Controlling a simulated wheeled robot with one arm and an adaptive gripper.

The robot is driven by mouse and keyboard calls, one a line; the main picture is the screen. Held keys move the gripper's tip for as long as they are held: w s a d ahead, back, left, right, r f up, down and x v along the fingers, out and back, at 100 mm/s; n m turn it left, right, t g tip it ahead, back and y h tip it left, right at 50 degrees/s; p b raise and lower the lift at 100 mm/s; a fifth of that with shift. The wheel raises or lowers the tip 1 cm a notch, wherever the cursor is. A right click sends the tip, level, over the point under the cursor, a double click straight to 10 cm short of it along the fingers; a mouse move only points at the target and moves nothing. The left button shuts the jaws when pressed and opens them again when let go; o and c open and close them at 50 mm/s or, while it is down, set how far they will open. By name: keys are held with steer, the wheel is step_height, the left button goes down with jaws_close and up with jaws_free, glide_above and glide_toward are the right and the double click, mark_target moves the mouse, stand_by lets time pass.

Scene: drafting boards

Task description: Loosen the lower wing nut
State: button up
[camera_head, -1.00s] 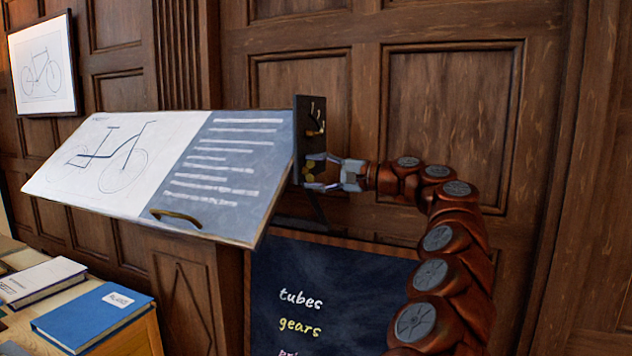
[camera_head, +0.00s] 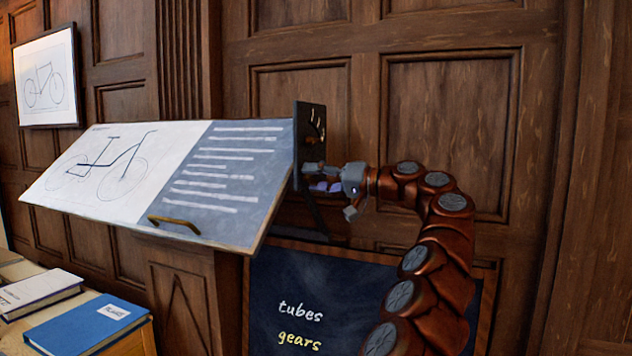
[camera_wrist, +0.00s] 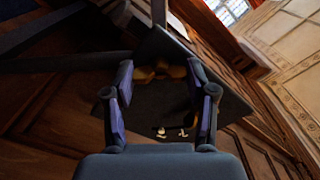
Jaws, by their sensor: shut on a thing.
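In the head view my fingers hide this nut.
Books (camera_head: 85,325) lie on a table at lower left. A panelled wall (camera_head: 450,120) stands close behind my arm.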

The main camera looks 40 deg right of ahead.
steer(key=shift+n, duration=0.5)
steer(key=o, duration=1.2)
steer(key=shift+c, duration=0.2)
steer(key=v, duration=1.2)
